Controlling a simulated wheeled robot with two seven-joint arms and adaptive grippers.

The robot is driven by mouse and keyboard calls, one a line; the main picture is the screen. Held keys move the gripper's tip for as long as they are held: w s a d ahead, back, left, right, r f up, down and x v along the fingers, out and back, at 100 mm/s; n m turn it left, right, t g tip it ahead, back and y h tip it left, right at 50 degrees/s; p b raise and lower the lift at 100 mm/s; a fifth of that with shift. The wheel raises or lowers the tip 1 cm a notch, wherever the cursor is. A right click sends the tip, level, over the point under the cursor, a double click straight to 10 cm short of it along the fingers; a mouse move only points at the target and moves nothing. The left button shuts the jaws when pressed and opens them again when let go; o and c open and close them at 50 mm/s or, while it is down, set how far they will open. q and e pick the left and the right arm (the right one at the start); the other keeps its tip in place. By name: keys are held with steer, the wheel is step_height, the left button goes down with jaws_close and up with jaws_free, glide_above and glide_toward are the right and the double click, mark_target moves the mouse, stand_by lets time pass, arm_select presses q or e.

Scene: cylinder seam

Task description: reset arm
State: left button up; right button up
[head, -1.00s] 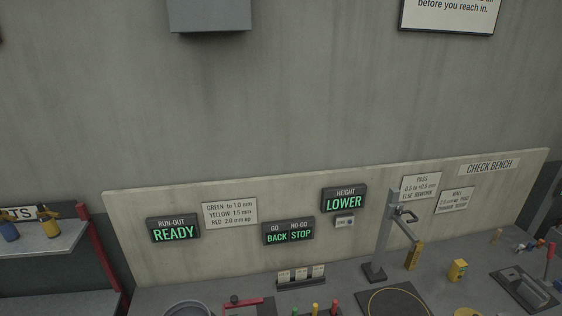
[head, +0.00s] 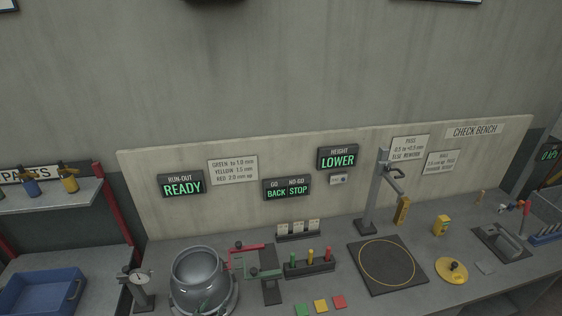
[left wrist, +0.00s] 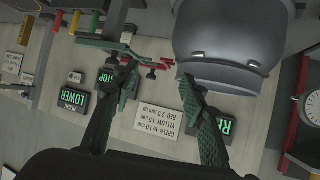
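My left gripper (left wrist: 157,88) shows in the left wrist view, which is upside down. Its two dark green ridged fingers are spread apart with only the background between them. One fingertip overlaps the lower edge of the large grey metal cylinder (left wrist: 232,30) in that view; I cannot tell whether they touch. In the head view the rounded grey vessel (head: 200,275) stands on the bench at the lower left, with a small dark green shape at its lower front that I cannot identify surely. My right gripper is in neither view.
A dial gauge stand (head: 138,285) stands left of the vessel. Red (head: 243,258) and green (head: 263,273) gap gauges stand right of it, near a pin rack (head: 309,265). A height stand (head: 370,200) rises behind a black plate (head: 387,264). A blue tray (head: 40,292) lies at left.

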arm_select(q)
steer(key=s+a+f+n+g+y, duration=0.1)
steer(key=s+a+f+g, duration=0.2)
steer(key=s, duration=0.7)
steer(key=s+a+f+g+y, duration=0.1)
steer(key=s+a+f+g, duration=0.3)
steer(key=s, duration=0.6)
steer(key=s+a+n+g+y, duration=0.1)
steer(key=s+a, duration=0.4)
steer(key=s, duration=0.5)
step_height(320, 180, down, 38)
steer(key=s+d+g+b, duration=0.1)
steer(key=d+g+b, duration=0.1)
steer(key=b, duration=0.8)
steer(key=s+f+b, duration=0.4)
steer(key=s+f, duration=0.6)
steer(key=f, duration=0.3)
steer(key=s+f+m+g+b, duration=0.1)
steer(key=s+f+b, duration=0.3)
steer(key=s+f, duration=0.6)
step_height(320, 180, down, 4)
steer(key=shift+s+a+f+m+h, duration=0.2)
steer(key=shift+f+m+h, duration=0.1)
steer(key=shift+h, duration=0.1)
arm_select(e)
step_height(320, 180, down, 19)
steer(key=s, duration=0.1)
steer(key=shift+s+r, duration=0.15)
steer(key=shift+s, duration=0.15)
